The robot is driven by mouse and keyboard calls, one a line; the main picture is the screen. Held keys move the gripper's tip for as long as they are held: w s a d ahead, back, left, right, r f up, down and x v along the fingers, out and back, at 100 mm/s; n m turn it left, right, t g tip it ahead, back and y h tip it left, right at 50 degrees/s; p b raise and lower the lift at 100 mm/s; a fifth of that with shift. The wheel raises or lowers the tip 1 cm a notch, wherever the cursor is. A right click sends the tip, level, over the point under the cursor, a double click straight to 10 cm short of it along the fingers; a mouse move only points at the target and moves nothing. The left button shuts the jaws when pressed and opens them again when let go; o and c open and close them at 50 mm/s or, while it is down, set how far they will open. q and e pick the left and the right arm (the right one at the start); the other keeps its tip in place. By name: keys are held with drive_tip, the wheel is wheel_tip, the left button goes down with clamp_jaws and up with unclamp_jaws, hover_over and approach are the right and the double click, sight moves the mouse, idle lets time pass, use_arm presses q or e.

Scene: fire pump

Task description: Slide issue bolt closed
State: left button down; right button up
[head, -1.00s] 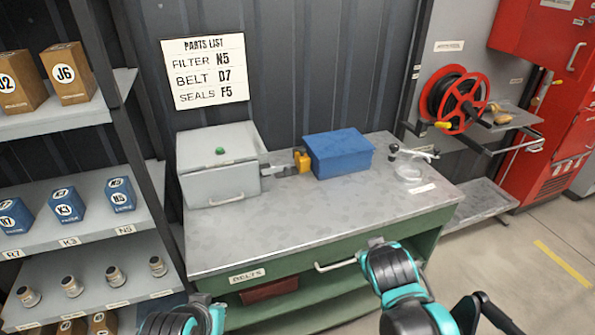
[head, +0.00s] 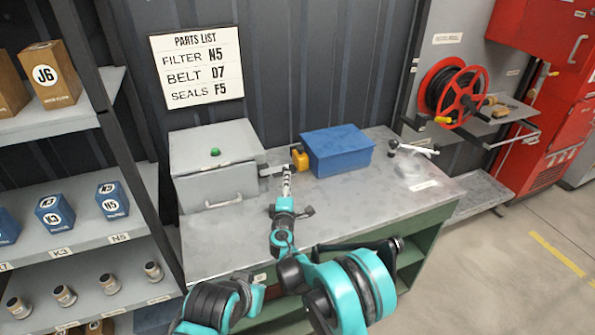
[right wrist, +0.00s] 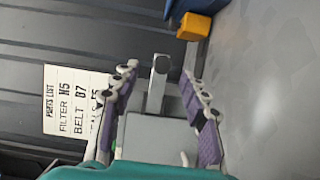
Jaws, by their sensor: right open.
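The issue bolt (head: 272,171) looks like a short grey metal bar at the right side of a grey box (head: 215,180) with a green button on its lid. A yellow block (head: 300,158) sits just right of it. My right gripper (head: 287,172) reaches in over the bench at the bolt. In the right wrist view my gripper (right wrist: 160,74) is open, with a finger on each side of a grey bar with a dark round end (right wrist: 161,65). I cannot tell whether either finger touches it. My left arm shows at the bottom, but its gripper is not visible.
A blue box (head: 338,150) stands right of the yellow block on the grey bench (head: 385,190). A black-knobbed lever (head: 393,145) is at the bench's right. A shelf unit with blue boxes (head: 55,215) stands at the left. The bench front right is clear.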

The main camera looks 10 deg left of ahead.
drive_tip(key=w, duration=0.2)
drive_tip(key=w+a+b, duration=0.1)
drive_tip(key=w, duration=0.2)
drive_tip(key=w+a, duration=0.1)
drive_tip(key=w, duration=0.1)
drive_tip(key=shift+w+a+f+b, duration=0.15)
drive_tip(key=shift+w+f+b, duration=0.15)
drive_tip(key=shift+f, duration=0.1)
drive_tip(key=shift+s, duration=0.1)
clamp_jaws()
